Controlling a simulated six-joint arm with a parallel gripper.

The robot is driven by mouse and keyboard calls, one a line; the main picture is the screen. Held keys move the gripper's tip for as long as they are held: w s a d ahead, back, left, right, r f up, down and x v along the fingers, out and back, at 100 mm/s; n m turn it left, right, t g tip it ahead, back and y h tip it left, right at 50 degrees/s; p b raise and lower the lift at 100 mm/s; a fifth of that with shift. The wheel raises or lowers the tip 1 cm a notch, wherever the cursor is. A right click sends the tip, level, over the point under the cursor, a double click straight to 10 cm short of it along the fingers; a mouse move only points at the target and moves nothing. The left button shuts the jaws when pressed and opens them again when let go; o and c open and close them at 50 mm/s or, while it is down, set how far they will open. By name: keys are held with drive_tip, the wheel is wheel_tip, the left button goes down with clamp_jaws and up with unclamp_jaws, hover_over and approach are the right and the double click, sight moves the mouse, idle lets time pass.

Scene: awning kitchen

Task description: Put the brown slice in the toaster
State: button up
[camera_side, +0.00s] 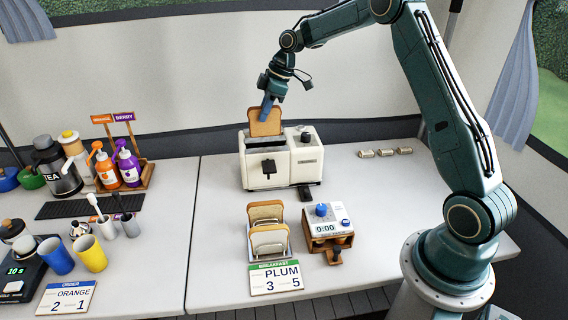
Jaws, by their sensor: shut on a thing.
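My gripper (268,105) is shut on a brown slice (265,124) and holds it upright over the toaster. The cream toaster (296,161) stands at the back of the right table, with a dark lever on its front. The slice's lower edge is at the toaster's top, over the left part of the slot area. I cannot tell whether its lower edge is inside a slot. More bread slices (264,211) stand in a rack (270,240) in front of the toaster.
A breakfast card (275,279) reading PLUM lies before the rack. A timer box (328,222) stands right of the rack. Several small pale pieces (385,152) lie right of the toaster. Bottles (106,167), yellow (91,254) and blue (56,256) cups fill the left table.

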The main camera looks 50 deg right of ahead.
sight(265, 135)
drive_tip(key=shift+f, duration=3.55)
drive_tip(key=shift+f, duration=0.1)
drive_tip(key=o, duration=1.1)
drive_tip(key=shift+r, duration=3.5)
drive_tip(key=shift+r, duration=0.1)
